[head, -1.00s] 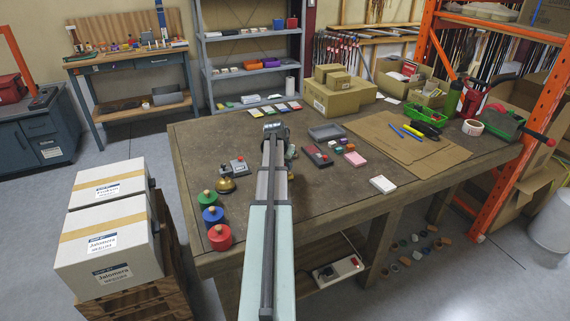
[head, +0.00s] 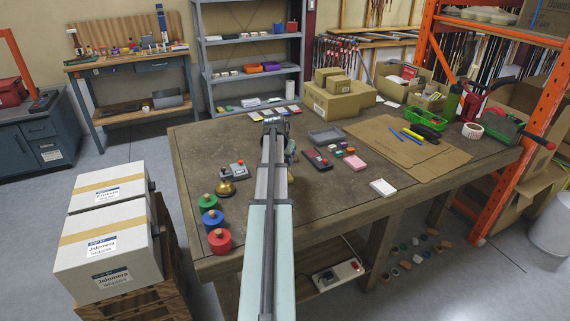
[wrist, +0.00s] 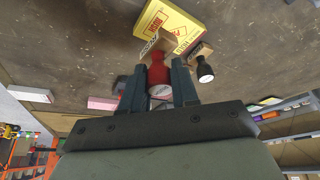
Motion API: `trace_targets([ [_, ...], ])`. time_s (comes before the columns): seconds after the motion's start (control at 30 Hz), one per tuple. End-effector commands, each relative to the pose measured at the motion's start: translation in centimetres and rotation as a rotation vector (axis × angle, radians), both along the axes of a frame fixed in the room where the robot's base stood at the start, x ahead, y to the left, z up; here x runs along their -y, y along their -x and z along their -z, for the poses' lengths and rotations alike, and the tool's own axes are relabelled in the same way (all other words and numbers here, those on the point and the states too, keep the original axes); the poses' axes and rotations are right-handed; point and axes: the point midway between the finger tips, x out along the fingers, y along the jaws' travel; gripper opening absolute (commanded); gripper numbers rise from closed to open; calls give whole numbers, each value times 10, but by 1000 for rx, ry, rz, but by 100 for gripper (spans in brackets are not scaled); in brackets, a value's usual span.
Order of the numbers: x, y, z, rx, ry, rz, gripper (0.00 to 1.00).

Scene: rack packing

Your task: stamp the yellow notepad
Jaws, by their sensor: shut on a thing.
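The yellow notepad (wrist: 172,30) lies at the top middle of the wrist view, with red print on it. My gripper (wrist: 158,78) is shut on a stamp with a red handle (wrist: 158,72). The stamp's wooden block (wrist: 154,46) points toward the notepad and overlaps its near edge in this view; I cannot tell whether they touch. A second stamp with a dark handle (wrist: 205,70) is beside the notepad on the right. In the head view my gripper (head: 272,125) is over the far part of the table, and my arm hides much of what is under it.
Cardboard boxes (head: 340,102) stand at the back. The bench's left middle is mostly clear.

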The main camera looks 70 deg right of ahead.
Motion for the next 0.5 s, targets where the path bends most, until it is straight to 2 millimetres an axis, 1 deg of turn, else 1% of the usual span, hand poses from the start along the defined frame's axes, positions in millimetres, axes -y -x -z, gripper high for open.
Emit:
trace_targets([
  [0.5, 0, 0, -32, 1, 1, 0, 10],
])
